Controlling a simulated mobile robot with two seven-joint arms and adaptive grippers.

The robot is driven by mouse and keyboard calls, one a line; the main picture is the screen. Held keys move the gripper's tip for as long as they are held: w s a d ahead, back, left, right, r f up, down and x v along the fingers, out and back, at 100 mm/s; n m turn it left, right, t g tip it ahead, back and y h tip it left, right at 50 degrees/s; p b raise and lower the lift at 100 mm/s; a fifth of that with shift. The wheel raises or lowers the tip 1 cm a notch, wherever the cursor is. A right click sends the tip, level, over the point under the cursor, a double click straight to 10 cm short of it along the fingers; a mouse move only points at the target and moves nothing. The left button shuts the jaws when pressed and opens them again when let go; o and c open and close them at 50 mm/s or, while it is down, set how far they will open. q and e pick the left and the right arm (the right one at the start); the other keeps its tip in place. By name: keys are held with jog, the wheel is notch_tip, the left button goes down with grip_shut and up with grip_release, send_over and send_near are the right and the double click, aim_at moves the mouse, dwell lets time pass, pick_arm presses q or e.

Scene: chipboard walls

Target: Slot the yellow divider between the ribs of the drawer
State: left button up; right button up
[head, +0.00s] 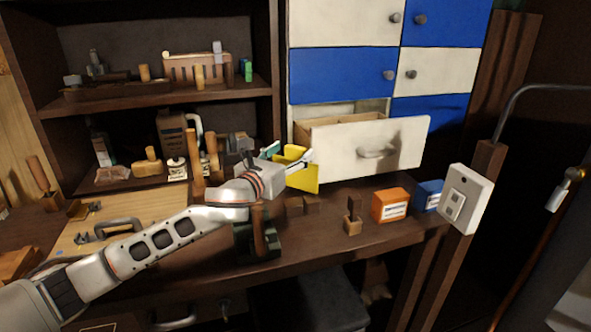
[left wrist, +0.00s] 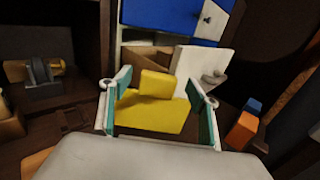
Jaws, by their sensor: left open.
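The yellow divider (head: 302,180), a flat plate with a block-like tab on top, stands at the bench by the left end of the drawer. In the left wrist view the divider (left wrist: 150,116) lies between the two teal-lined fingers. My left gripper (head: 289,156) is open around the divider's upper part, and a gap shows beside the tab. The drawer (head: 340,143) is pulled out, with a white front and a round handle; it also shows in the left wrist view (left wrist: 196,62). Part of its inside shows in the head view, but I cannot make out the ribs. My right gripper is not in view.
An orange box (head: 390,205) and a blue box (head: 428,195) stand on the bench right of the divider. A small wooden block piece (head: 353,217) stands nearer the front edge. Shelves with tools (head: 165,70) fill the left. A white switch box (head: 466,198) sits on the right post.

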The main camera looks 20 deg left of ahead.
aim_at(293, 151)
pick_arm(q)
jog(key=shift+w+d+f, duration=0.1)
jog(key=shift+w+d, duration=0.05)
jog(key=shift+w, duration=0.65)
jog(key=shift+w+d+f, duration=0.1)
jog(key=shift+w, duration=0.65)
jog(key=shift+r, duration=0.1)
jog(key=shift+c, duration=0.3)
jog(key=c, duration=1.6)
